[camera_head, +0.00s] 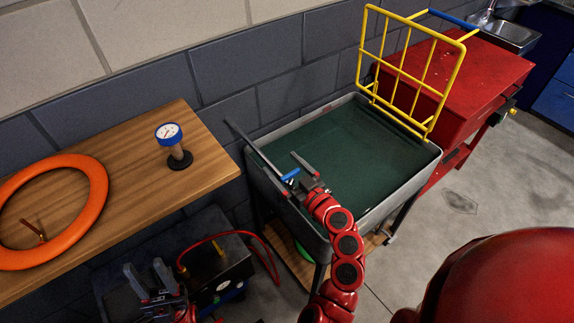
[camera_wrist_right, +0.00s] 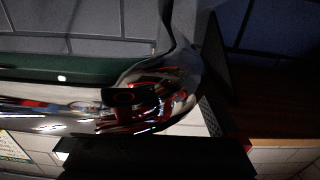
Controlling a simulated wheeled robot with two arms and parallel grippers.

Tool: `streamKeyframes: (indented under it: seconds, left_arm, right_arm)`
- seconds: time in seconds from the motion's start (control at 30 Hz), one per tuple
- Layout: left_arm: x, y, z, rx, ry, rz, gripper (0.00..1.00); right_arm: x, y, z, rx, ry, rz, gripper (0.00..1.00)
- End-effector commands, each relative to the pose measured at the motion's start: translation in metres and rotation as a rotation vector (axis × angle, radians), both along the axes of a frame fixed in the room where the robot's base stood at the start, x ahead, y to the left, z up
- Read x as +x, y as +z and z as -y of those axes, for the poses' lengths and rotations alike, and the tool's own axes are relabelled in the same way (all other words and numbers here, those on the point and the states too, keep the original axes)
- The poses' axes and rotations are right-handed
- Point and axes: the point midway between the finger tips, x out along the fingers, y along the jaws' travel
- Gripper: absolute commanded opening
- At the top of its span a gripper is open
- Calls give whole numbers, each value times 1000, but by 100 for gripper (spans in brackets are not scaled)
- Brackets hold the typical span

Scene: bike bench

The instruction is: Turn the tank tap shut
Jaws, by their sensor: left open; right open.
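The grey tank (camera_head: 408,187), holding dark green water (camera_head: 345,140), stands against the wall in the head view. A small blue tap handle (camera_head: 291,174) shows at its near-left rim. My right gripper (camera_head: 294,177) is open over that rim, its fingers on either side of the blue handle; I cannot tell whether they touch it. In the right wrist view a shiny metal part (camera_wrist_right: 160,95) with red reflections fills the middle, and the blue handle is not clear. My left gripper (camera_head: 148,278) is open and empty at the lower left, well away from the tank.
A yellow wire rack (camera_head: 411,66) stands at the tank's far right, beside a red cabinet (camera_head: 490,75). A wooden bench (camera_head: 110,195) at the left holds a gauge (camera_head: 170,134) and an orange ring (camera_head: 95,190). A red hose (camera_head: 228,234) lies near my left gripper.

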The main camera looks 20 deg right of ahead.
Motion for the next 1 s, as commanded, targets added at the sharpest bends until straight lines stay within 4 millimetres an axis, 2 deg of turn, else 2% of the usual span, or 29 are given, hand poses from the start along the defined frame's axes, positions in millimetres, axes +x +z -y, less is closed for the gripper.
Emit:
streamKeyframes:
  seconds: [0.07, 0.47, 0.5, 0.77, 1.0]
  left_arm:
    - [0, 0, 0, 0, 0, 0, 45]
    - [0, 0, 0, 0, 0, 0, 45]
    - [0, 0, 0, 0, 0, 0, 45]
    - [0, -1, 0, 0, 0, 0, 45]
    - [0, -1, 0, 0, 0, 0, 45]
  right_arm:
    - [0, 0, 0, 0, 0, 0, 96]
    - [0, 0, 0, 0, -1, 0, 24]
    - [0, 0, 0, 0, -1, 0, 22]
    - [0, -1, 0, -3, -28, -1, 22]
    - [0, 0, 1, -3, -155, 0, 22]
